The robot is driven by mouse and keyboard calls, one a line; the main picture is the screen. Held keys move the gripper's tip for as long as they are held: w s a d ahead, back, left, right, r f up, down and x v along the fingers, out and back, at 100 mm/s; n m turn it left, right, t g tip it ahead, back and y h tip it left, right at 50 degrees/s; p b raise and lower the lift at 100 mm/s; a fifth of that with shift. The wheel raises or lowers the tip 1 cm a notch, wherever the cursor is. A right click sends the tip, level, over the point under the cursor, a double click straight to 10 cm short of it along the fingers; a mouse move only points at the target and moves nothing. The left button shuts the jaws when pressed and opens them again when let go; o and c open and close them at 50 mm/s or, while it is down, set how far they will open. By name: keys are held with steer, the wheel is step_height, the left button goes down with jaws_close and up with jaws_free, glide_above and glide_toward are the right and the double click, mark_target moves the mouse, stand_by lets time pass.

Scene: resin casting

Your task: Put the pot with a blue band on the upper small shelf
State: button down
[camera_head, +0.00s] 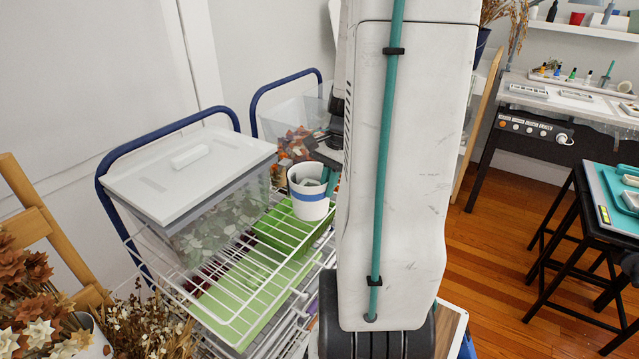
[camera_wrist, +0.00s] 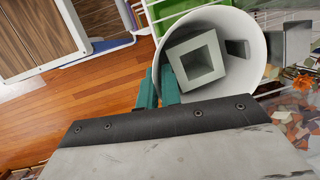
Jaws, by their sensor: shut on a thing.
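The white pot with a blue band (camera_head: 309,204) is upright above the white wire rack of the trolley. In the wrist view the pot (camera_wrist: 262,62) is seen from above, with a grey hollow square piece and a smaller grey piece inside. My gripper (camera_head: 330,182) is shut on the pot's rim at its right side. Its teal fingers (camera_wrist: 160,88) show at the pot wall in the wrist view; their tips are partly hidden. A white wall shelf (camera_head: 590,31) is at the far upper right; I cannot tell if it is the upper small shelf.
A lidded clear box (camera_head: 190,165) fills the trolley's left side. Green trays (camera_head: 240,292) lie in the wire rack (camera_head: 262,272). A clear bin with orange pieces stands behind. Dried flowers (camera_head: 25,300) are at lower left. A workbench and a black-legged table are right; wooden floor (camera_head: 490,270) is clear between.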

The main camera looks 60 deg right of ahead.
steer(key=w, duration=0.2)
steer(key=shift+w+f, duration=0.1)
steer(key=shift+w, duration=0.25)
steer(key=shift+s+f, duration=0.1)
steer(key=shift+f, duration=0.2)
steer(key=c, duration=1.6)
jaws_free()
steer(key=shift+o, duration=0.2)
